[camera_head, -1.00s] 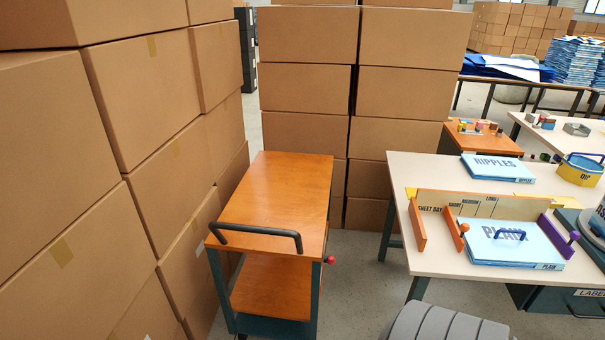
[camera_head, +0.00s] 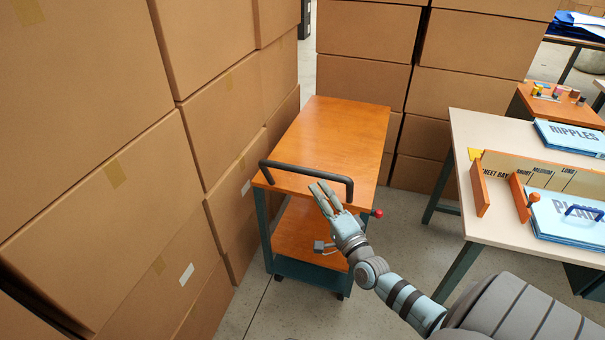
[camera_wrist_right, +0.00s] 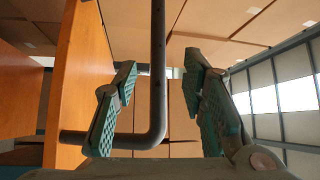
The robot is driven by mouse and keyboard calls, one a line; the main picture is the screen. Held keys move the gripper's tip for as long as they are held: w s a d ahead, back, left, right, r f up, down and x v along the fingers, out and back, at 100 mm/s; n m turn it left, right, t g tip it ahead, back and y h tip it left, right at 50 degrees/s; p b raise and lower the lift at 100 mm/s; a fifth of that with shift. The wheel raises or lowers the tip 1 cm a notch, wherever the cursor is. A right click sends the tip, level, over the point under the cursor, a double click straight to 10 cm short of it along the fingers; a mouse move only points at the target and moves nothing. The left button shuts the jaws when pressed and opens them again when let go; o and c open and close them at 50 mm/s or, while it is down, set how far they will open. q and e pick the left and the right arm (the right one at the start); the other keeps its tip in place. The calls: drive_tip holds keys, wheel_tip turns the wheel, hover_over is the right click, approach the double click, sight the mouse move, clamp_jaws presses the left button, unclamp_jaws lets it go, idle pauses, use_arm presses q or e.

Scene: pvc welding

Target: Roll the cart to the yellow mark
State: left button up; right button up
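The cart (camera_head: 335,135) has an orange top, a lower orange shelf and dark legs on castors. It stands between stacks of boxes. Its dark bar handle (camera_head: 290,169) is on the near side. My right gripper (camera_head: 327,195) is at the right part of the handle. In the right wrist view, the gripper (camera_wrist_right: 160,85) is open, with the handle bar (camera_wrist_right: 158,60) between its two fingers; neither finger visibly closes on it. The cart's orange panel (camera_wrist_right: 84,75) shows at the left there. My left gripper is out of view. No yellow floor mark is seen.
Stacked cardboard boxes (camera_head: 110,160) stand close along the cart's left, and another stack (camera_head: 364,45) stands behind it. A worktable (camera_head: 520,210) with blue packets is at the right. Grey floor (camera_head: 405,220) is open between cart and table. A red knob (camera_head: 377,213) sticks out from the cart's right side.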

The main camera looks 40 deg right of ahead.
sight(304, 173)
drive_tip(key=b+x, duration=0.1)
drive_tip(key=x, duration=0.2)
drive_tip(key=b+x, duration=0.1)
drive_tip(key=x, duration=0.2)
drive_tip(key=b+x, duration=0.1)
drive_tip(key=x, duration=0.2)
drive_tip(key=shift+w+f, duration=0.25)
drive_tip(key=shift+w, duration=0.1)
drive_tip(key=shift+w+r, duration=0.15)
drive_tip(key=shift+w, duration=0.15)
clamp_jaws()
